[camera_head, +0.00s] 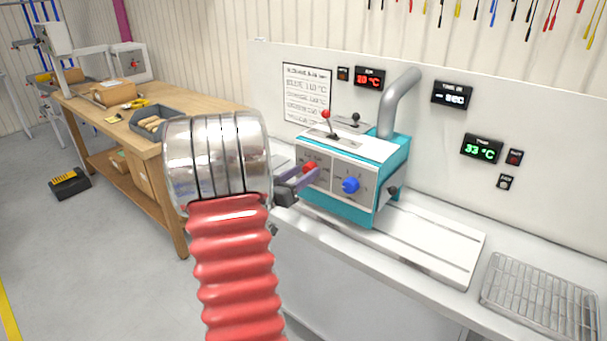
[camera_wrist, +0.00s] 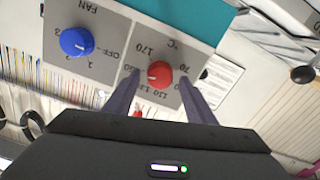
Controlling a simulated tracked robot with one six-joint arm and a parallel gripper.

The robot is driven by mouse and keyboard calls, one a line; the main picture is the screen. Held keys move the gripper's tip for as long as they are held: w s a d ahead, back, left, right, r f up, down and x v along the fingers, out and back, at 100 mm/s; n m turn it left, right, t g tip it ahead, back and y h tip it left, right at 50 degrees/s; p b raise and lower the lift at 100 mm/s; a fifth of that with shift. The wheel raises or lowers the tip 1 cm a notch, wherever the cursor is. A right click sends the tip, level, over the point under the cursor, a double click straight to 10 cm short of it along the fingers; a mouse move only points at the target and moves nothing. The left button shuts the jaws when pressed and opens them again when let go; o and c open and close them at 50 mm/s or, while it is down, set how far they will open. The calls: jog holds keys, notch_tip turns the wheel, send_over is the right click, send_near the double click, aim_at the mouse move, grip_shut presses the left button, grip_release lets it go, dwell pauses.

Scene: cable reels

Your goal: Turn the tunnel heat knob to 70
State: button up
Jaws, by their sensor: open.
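The red heat knob (camera_head: 309,167) is on the light grey front panel of a teal and white machine (camera_head: 347,214). In the wrist view the red knob (camera_wrist: 160,73) sits in an upside-down °C dial with 70, 110 and 170 readable around it. A small pale mark shows on the knob's lower left, but its exact setting is unclear. My gripper (camera_wrist: 160,77) is open, its two purple fingers on either side of the knob in the picture; contact cannot be told. In the head view my gripper (camera_head: 300,181) is at the panel, partly hidden by my arm.
A blue FAN knob (camera_head: 351,185) is beside the red one. Levers (camera_head: 329,125) and a grey pipe (camera_head: 397,103) rise from the machine. A green display (camera_head: 482,149) reads 33 °C. A wire rack (camera_head: 540,292) lies right; a wooden workbench (camera_head: 190,90) stands left.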

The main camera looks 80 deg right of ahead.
jog(key=shift+s+d, duration=0.1)
jog(key=shift+d, duration=0.15)
jog(key=shift+c, duration=0.4)
jog(key=c, duration=1)
jog(key=shift+o, duration=0.2)
